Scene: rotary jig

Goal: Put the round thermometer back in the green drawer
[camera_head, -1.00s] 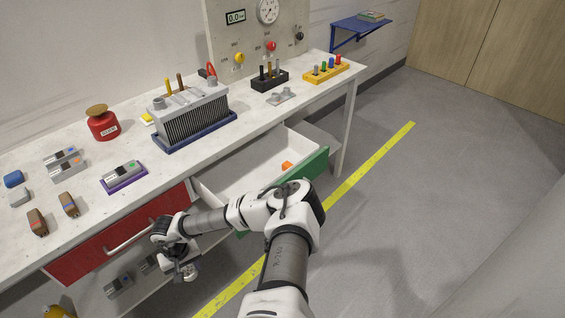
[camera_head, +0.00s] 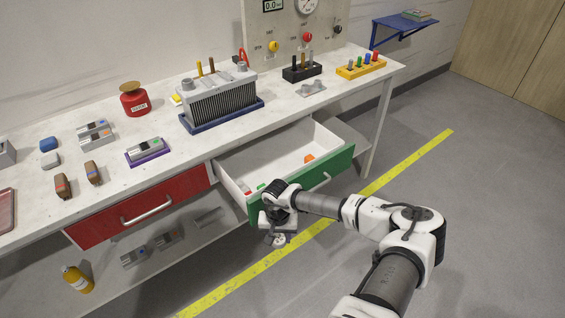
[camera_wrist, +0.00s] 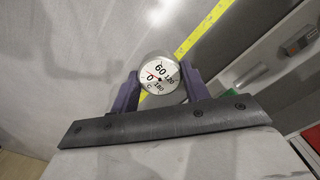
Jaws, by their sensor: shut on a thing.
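The round thermometer (camera_wrist: 159,74) has a white dial with numbers and sits between the two purple fingers of my gripper (camera_wrist: 160,90) in the wrist view. My gripper is shut on it. In the head view my gripper (camera_head: 277,240) hangs in front of the green drawer (camera_head: 318,178), near its left end and lower than its rim. The green drawer is pulled open and its white inside shows. An orange item (camera_head: 309,158) and a small green item (camera_head: 262,186) lie in it.
A red drawer (camera_head: 190,190) beside it is shut. The bench top (camera_head: 190,150) carries a finned block on a blue base (camera_head: 222,98), a red weight (camera_head: 134,102) and several small parts. A yellow bottle (camera_head: 77,279) stands low at left. The floor at right is clear.

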